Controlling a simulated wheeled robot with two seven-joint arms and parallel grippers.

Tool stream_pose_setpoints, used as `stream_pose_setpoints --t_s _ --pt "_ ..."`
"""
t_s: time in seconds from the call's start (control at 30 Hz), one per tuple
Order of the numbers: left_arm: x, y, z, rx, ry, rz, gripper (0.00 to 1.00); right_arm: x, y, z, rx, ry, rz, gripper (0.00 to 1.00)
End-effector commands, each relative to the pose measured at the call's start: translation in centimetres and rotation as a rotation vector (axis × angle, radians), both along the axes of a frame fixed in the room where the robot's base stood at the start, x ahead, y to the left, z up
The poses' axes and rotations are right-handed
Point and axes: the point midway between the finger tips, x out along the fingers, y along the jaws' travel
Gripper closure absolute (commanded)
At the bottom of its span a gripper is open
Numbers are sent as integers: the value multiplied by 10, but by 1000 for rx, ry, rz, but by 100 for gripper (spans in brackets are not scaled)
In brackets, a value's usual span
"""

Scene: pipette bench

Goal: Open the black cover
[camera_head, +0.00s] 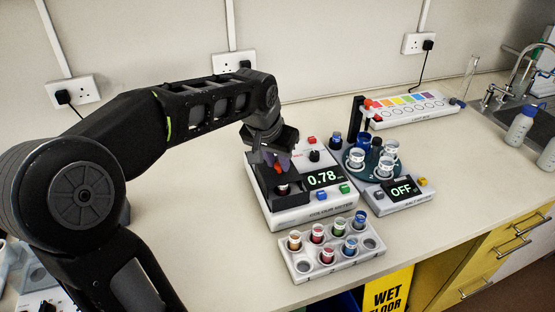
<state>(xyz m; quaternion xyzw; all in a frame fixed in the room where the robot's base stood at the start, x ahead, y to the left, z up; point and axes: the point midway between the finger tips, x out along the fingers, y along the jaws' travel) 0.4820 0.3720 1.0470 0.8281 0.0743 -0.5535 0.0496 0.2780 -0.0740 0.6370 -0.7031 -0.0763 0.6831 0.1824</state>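The white colour meter (312,208) stands mid-bench, its display reading 0.78. A black part (294,199) sits on its left side, and I cannot clearly tell the cover from the housing. A vial with dark red contents (283,188) shows within the black part, with a red spot just above it. My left gripper (277,160) points down right over the black part, close to it or touching. Its fingers overlap the dark surfaces, so their opening and any hold are unclear. My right gripper is out of view.
A white rack (331,272) of coloured vials stands in front of the meter. To the right is a device showing OFF (402,189) with a round vial carrier. A colour strip panel (412,108) lies behind.

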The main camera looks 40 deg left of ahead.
Motion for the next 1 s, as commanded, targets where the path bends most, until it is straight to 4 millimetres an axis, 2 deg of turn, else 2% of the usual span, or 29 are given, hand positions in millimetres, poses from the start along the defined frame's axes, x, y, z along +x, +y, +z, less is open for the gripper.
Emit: stream_pose_setpoints --t_s 0.03,0.27,1.0 --pt "0 0 0 0 0 0 81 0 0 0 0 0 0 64" --pt "0 0 0 0 0 0 100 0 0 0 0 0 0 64" --pt "0 0 0 0 -1 0 100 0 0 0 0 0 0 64"
